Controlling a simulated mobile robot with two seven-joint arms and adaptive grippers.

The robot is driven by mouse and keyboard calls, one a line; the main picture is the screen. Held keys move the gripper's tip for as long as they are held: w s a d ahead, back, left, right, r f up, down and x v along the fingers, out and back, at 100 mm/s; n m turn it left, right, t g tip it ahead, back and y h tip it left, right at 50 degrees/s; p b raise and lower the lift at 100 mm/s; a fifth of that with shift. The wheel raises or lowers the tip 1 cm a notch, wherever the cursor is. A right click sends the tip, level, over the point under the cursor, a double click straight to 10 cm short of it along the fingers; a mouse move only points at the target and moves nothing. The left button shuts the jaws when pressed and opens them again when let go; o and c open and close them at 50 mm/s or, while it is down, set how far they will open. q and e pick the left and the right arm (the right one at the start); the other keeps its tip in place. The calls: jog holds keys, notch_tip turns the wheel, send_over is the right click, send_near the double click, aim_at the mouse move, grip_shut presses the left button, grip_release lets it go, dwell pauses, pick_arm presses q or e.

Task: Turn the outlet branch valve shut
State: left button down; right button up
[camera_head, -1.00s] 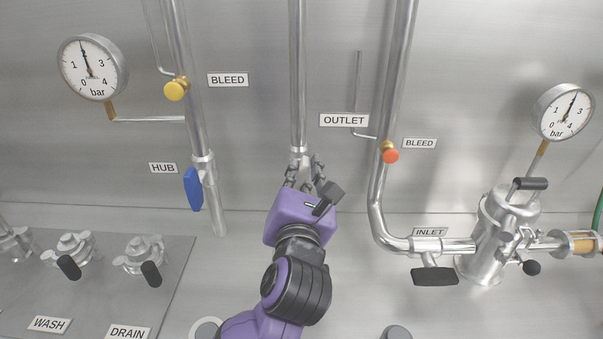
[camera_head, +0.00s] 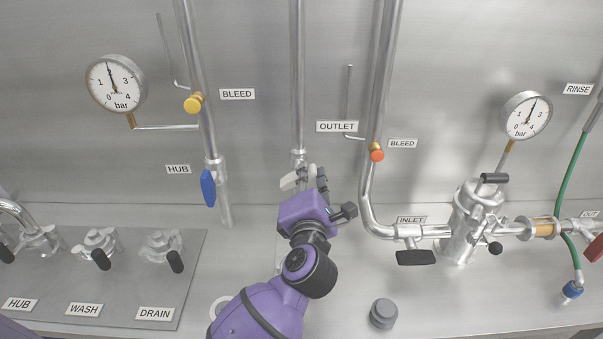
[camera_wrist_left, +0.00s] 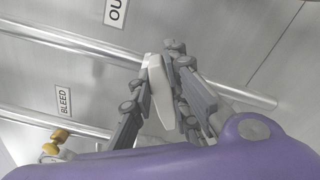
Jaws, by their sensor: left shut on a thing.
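The outlet branch is the middle vertical pipe (camera_head: 298,75), with the OUTLET label (camera_head: 337,127) to its right. Its valve handle (camera_head: 290,181) is white and shows in part at the pipe's lower end. My left gripper (camera_head: 312,180) is at this handle, its fingers shut on it. In the left wrist view the white handle (camera_wrist_left: 159,90) lies between the two grey fingers (camera_wrist_left: 165,85). The valve body is mostly hidden by the gripper. My right gripper is not in view.
A blue HUB handle (camera_head: 208,188) hangs left. The INLET pipe with a black handle (camera_head: 416,257) and a silver housing (camera_head: 470,225) stand right. An orange bleed knob (camera_head: 377,155) is nearby. A grey knob (camera_head: 383,313) sits on the deck, with clear deck around it.

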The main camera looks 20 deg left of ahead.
pick_arm(q)
jog(key=m, duration=0.2)
jog(key=shift+f+m, duration=0.15)
jog(key=shift+m, duration=0.25)
jog(key=shift+d+f+m, duration=0.1)
jog(key=shift+f+m, duration=0.15)
jog(key=shift+m, duration=0.75)
jog(key=shift+f+m, duration=0.1)
jog(key=shift+m, duration=0.5)
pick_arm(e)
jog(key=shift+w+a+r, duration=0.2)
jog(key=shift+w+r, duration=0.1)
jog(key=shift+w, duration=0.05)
pick_arm(q)
jog(key=c, duration=1.7)
grip_release()
jog(key=shift+f, duration=0.1)
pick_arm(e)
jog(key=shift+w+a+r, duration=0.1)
pick_arm(q)
jog(key=v, duration=1.2)
